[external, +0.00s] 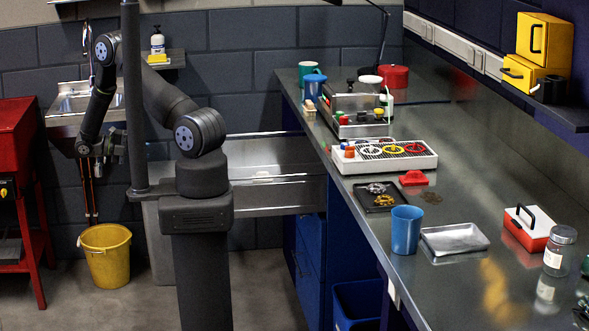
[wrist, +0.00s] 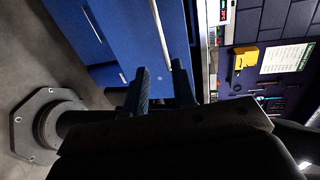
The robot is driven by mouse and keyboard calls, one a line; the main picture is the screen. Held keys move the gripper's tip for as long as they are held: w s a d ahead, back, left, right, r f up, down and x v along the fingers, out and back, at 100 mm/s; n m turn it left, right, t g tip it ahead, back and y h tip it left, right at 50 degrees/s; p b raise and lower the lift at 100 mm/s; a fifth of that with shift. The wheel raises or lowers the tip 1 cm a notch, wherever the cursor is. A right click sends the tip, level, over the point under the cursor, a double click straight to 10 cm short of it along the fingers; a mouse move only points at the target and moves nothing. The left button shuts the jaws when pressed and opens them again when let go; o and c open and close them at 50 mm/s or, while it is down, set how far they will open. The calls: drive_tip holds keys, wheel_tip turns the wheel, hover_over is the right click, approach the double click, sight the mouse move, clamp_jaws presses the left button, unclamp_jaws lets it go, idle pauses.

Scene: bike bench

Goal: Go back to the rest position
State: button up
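My gripper (external: 112,148) hangs at the left in the external view, in front of the sink and clear of the bench. In the wrist view its two fingers (wrist: 161,88) stand apart with nothing between them. The wrist picture is turned sideways and shows blue cabinet fronts (wrist: 125,30) beyond the fingers. My arm is folded out to the left of its column, and the gripper touches nothing that I can see.
The sink (external: 75,103) is behind my gripper, with a yellow bucket (external: 106,255) below. A red stand (external: 18,150) is at the left. The bench (external: 455,200) holds a blue cup (external: 406,230) and a metal tray (external: 455,239).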

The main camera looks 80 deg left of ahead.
drive_tip(key=w+f, duration=0.1)
drive_tip(key=w, duration=0.4)
drive_tip(key=w+f, duration=0.1)
drive_tip(key=w, duration=0.5)
drive_tip(key=w+f, duration=0.1)
drive_tip(key=w, duration=0.5)
drive_tip(key=shift+w+f, duration=0.1)
drive_tip(key=shift+f, duration=0.1)
drive_tip(key=s+r, duration=0.3)
drive_tip(key=s, duration=1.4)
drive_tip(key=shift+r, duration=0.2)
drive_tip(key=shift+w+f, duration=0.55)
drive_tip(key=shift+w, duration=2.35)
drive_tip(key=shift+w+f, duration=0.6)
drive_tip(key=shift+w, duration=2.25)
drive_tip(key=shift+w+f, duration=0.55)
drive_tip(key=shift+w, duration=2.35)
